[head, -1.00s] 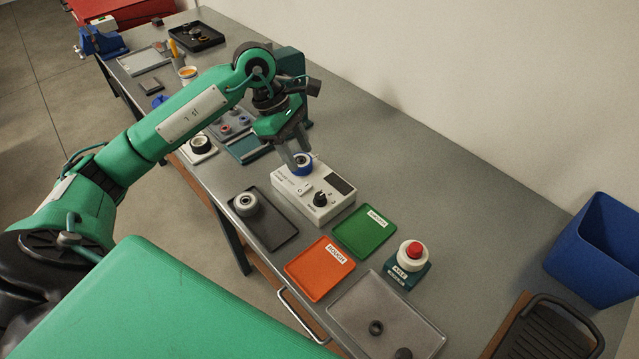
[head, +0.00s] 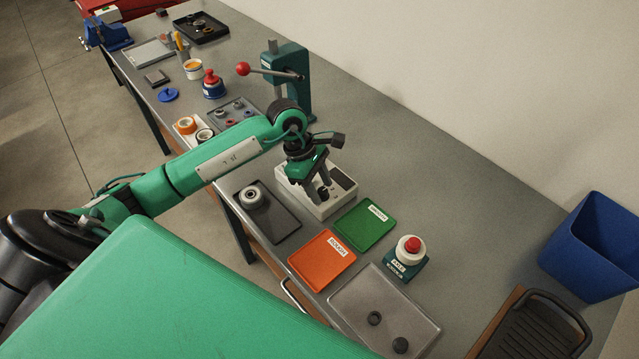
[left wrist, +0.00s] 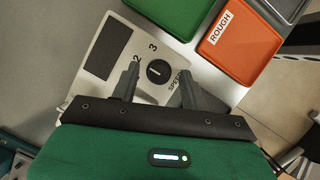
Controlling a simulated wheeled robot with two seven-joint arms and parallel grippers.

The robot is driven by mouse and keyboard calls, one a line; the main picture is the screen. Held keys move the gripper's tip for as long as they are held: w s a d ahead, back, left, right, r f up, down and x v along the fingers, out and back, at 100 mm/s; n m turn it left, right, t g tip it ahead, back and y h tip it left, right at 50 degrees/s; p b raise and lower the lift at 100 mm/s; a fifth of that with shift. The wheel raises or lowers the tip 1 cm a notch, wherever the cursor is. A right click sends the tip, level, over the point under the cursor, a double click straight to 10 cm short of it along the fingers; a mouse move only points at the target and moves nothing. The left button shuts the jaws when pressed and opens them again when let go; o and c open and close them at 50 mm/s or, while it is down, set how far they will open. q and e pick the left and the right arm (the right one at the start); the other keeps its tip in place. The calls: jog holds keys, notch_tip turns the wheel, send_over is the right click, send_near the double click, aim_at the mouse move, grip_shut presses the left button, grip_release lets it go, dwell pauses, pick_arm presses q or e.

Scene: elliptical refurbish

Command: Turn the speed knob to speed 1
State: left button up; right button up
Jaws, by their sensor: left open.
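The speed knob (left wrist: 158,72) is a round black dial with a pale line, on a light grey instrument box (head: 344,204). In the left wrist view the printed 2, 3 and part of SPEED show around it; I do not see a 1. My left gripper (left wrist: 160,84) is open, with one finger on each side of the knob; contact cannot be told. In the head view the gripper (head: 325,194) is over the front right part of the box, and the knob shows as a dark spot between the fingers. A dark display (left wrist: 108,46) is beside the knob. My right gripper is not in view.
A green tray (head: 367,223) and an orange tray marked ROUGH (head: 322,259) lie close right of the box. A dark tray with a metal ring part (head: 284,226) is at front left. A red-button unit (head: 410,253) stands farther right; a lever press (head: 292,85) stands behind.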

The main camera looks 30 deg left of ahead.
pick_arm(q)
jog(key=c, duration=1)
jog(key=shift+f+n+b, duration=0.1)
jog(key=shift+n+b, duration=0.4)
jog(key=shift+b, duration=0.15)
jog(key=shift+f+n+t+b, duration=0.1)
jog(key=shift+n+t+b, duration=0.5)
jog(key=shift+n+b, duration=0.55)
jog(key=n+b, duration=0.2)
jog(key=n+t+y+b, duration=0.1)
jog(key=n, duration=0.1)
jog(key=shift+s+d+t+b, duration=0.1)
jog(key=shift+s+t+b, duration=0.1)
jog(key=shift+t+b, duration=0.15)
jog(key=shift+r+n+b, duration=0.25)
jog(key=shift+n+b, duration=0.3)
jog(key=shift+n, duration=0.4)
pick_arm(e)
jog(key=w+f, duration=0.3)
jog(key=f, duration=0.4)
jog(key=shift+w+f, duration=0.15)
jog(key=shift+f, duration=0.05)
pick_arm(q)
jog(key=shift+y, duration=0.3)
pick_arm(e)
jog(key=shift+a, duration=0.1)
